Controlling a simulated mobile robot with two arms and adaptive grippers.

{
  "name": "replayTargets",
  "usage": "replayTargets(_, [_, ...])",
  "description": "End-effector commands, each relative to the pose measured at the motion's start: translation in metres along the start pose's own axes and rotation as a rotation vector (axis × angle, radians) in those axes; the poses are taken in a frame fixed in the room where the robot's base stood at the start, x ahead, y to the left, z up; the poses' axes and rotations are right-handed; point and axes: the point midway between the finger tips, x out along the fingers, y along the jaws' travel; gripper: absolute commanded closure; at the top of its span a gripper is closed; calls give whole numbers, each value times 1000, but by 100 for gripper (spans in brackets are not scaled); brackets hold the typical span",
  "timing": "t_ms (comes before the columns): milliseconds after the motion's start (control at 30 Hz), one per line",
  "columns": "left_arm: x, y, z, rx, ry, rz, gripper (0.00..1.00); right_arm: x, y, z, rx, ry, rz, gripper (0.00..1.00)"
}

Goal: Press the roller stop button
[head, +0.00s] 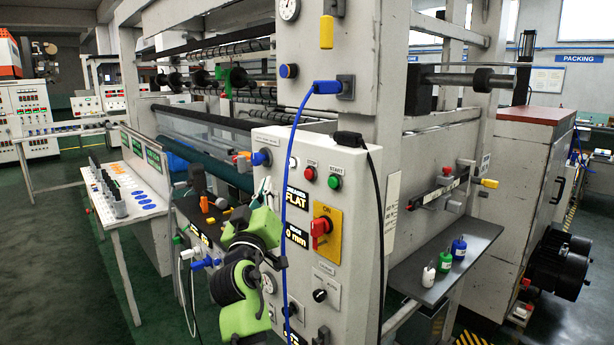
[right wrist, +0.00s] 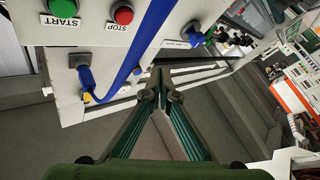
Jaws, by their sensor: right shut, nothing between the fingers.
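The red stop button (head: 310,174) is on the white control panel, beside the green start button (head: 334,182). In the right wrist view the stop button (right wrist: 123,15) is at the top, labelled STOP, with the start button (right wrist: 62,8) to its left. My right gripper (head: 265,187) is in front of the panel, left of the stop button and apart from it. In the right wrist view its fingers (right wrist: 160,76) meet at the tips with nothing between them, below and right of the stop button. My left gripper is not in view.
A blue cable (head: 296,150) hangs down the panel just left of the stop button and also crosses the right wrist view (right wrist: 148,40). A red rotary switch (head: 321,228) on a yellow plate is below the buttons. A black cable (head: 374,185) hangs at the panel's right edge.

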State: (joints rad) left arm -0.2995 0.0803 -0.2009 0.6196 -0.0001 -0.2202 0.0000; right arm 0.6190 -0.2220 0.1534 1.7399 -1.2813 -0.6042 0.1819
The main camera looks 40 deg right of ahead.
Motion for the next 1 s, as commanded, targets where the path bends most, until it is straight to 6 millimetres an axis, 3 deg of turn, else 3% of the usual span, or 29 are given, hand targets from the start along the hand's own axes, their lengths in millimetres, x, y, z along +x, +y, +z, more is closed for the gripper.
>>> replayTargets(267, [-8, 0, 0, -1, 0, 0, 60, 6, 4, 2, -1, 0, -2, 100])
replayTargets(667, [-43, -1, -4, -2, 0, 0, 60, 44, 33, 28, -4, 0, -1, 100])
replayTargets(1000, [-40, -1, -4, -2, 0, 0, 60, 61, 43, 44, -1, 1, -2, 100])
